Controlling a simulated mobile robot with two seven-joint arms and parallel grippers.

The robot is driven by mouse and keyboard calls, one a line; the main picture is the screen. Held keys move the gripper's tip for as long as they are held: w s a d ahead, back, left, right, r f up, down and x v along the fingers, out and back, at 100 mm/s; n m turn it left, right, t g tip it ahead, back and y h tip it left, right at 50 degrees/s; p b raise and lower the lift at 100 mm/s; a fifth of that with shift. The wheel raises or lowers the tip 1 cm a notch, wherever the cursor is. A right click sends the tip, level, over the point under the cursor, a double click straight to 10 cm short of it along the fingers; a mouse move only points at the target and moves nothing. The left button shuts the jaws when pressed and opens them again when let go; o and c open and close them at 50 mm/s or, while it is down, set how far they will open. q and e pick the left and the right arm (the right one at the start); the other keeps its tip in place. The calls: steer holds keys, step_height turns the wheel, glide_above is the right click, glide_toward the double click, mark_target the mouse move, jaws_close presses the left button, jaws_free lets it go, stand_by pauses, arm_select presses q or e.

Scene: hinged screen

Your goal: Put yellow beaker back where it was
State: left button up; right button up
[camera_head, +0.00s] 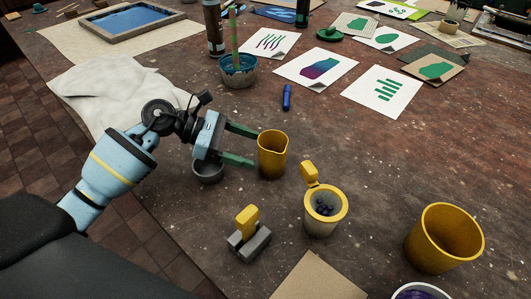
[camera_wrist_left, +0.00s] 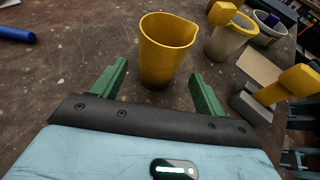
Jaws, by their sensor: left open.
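The yellow beaker (camera_head: 272,155), with a small pouring lip, stands upright on the dark worktable near the middle of the head view. It also shows just ahead of the fingers in the left wrist view (camera_wrist_left: 165,52). My left gripper (camera_head: 253,148) is open, its two green fingers pointing at the beaker from the left. In the left wrist view the fingers (camera_wrist_left: 158,84) are spread wider than the beaker's base, with bare table between them. The beaker does not look gripped. My right gripper is not in view.
A grey block with a yellow handle (camera_head: 248,235), a yellow-rimmed cup (camera_head: 325,210) and a larger yellow pot (camera_head: 443,240) stand nearby. A blue marker (camera_head: 287,97) and printed papers (camera_head: 384,92) lie behind.

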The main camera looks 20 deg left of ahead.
arm_select(q)
steer(key=shift+b+v, duration=0.3)
steer(key=shift+v, duration=2.1)
